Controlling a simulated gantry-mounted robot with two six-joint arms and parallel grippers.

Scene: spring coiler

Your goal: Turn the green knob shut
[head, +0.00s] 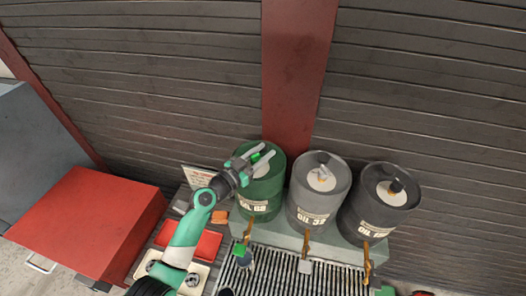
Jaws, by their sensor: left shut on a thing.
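A green oil drum (262,200) stands at the left of a row of drums. The green knob (256,157) shows as a small bright green piece above its lid, between the fingers of my left gripper (257,158). My left gripper is shut on it, reaching in from the lower left. The fingers hide part of the knob and the lid, and I cannot tell how far the knob is turned. My right gripper is not in view.
A grey drum (315,199) and a dark drum (375,207) stand to the right. Brass taps, one with a green block (238,249), hang over a slatted grate (318,282). A red cabinet (88,228) is at left; a slatted wall (430,80) is behind.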

